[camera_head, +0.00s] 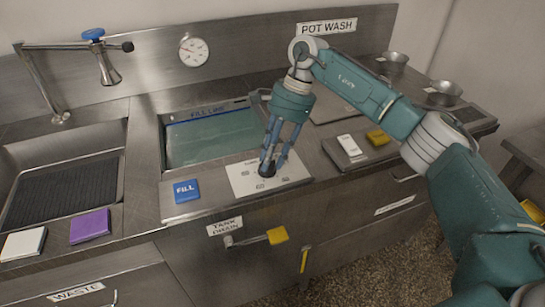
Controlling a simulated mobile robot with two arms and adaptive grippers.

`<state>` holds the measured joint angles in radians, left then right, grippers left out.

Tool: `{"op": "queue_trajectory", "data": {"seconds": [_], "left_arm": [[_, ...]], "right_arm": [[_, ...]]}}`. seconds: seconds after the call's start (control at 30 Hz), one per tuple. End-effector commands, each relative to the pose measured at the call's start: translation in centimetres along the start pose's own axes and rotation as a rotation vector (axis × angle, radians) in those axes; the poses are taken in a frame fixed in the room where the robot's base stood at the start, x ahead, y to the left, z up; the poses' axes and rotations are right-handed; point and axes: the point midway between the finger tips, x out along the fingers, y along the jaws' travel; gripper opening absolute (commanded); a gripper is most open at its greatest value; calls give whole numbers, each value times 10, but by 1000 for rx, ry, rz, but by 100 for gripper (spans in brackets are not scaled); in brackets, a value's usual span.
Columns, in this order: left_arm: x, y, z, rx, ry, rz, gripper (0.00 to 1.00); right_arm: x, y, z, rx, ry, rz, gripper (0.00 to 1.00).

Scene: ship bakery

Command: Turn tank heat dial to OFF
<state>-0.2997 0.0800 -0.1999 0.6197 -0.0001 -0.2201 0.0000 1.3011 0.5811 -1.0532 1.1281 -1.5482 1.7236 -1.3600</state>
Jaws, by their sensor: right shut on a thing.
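The tank heat dial (267,169) is a dark knob on a white label plate (297,170) on the counter's front ledge, in front of the water tank. My right gripper (268,164) points down over it, with its fingers shut on the dial. The fingers cover much of the dial, so its pointer cannot be read. Small marks sit around it on the plate, too small to read. My left gripper is not in view.
A water-filled tank (212,138) lies behind the plate. A blue FILL button (186,190) is to its left. A yellow-handled drain lever (277,235) sticks out below. A white switch (349,145) and yellow block (378,137) are to the right.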

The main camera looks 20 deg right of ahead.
Motion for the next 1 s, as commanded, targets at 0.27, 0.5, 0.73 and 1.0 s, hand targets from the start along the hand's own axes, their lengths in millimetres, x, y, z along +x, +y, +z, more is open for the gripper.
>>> {"op": "queue_trajectory", "data": {"seconds": [0.27,0.5,0.73,1.0], "left_arm": [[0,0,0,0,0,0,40],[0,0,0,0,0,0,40],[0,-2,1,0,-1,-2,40],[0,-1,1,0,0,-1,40]], "right_arm": [[1,-2,7,-12,-11,-4,48],[1,0,4,-6,-6,0,49],[0,0,2,-3,-4,1,49],[-38,-1,2,-2,-4,-3,49]]}}
